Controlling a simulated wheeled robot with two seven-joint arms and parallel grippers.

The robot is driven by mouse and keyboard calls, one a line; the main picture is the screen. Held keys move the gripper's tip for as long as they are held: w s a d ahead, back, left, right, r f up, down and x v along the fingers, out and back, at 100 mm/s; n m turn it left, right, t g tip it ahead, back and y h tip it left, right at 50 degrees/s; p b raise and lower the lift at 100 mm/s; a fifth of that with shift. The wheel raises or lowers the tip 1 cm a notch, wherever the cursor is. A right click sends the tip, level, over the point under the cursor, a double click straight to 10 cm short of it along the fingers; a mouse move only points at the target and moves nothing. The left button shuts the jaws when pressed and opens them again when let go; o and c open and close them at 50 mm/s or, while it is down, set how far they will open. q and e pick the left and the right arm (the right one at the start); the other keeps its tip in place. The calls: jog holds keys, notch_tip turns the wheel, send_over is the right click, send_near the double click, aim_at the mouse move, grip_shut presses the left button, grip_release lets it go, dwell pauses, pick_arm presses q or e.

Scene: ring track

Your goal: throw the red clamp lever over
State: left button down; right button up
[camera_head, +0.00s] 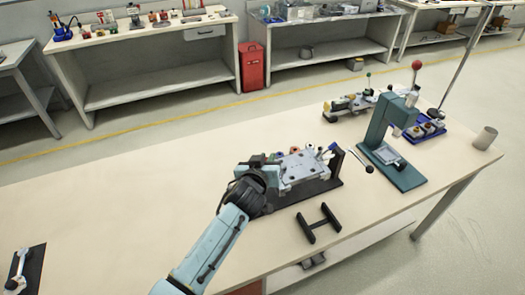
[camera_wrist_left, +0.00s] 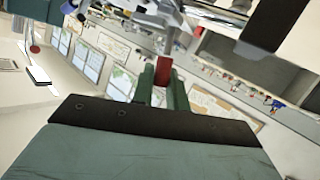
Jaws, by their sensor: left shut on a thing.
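The clamp fixture, a grey metal plate (camera_head: 303,167) on a dark base, stands near the middle of the bench. My left gripper (camera_head: 268,168) is at its left end. In the left wrist view the two green fingers of my left gripper (camera_wrist_left: 163,88) are shut on the red end of the clamp lever (camera_wrist_left: 163,68). In the head view the red lever is hidden behind or within the gripper, so its angle cannot be told. Metal parts of the fixture show at the top of the wrist view. My right gripper is not in view.
A teal press (camera_head: 390,135) with a red-knobbed lever (camera_head: 416,66) stands right of the fixture. A black H-shaped stand (camera_head: 318,222) lies in front. A grey cup (camera_head: 485,138) is at the right edge.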

pick_arm(q)
jog(key=shift+w+d+r+m+g+y+p, duration=0.1)
jog(key=shift+d+r+m+g+y+p, duration=0.1)
jog(key=shift+d+m+g+y+p, duration=0.25)
jog(key=shift+w+d+f+m+g+y+p, duration=0.15)
jog(key=shift+d+m+g+y+p, duration=0.15)
jog(key=shift+m+g+y+p, duration=0.1)
jog(key=c, duration=1.4)
grip_release()
jog(key=shift+s+r, duration=0.2)
jog(key=shift+s, duration=0.15)
jog(key=p+v, duration=0.1)
jog(key=v, duration=1.1)
jog(key=shift+s+a+p, duration=0.15)
jog(key=shift+s+p, duration=0.1)
jog(key=shift+p, duration=0.05)
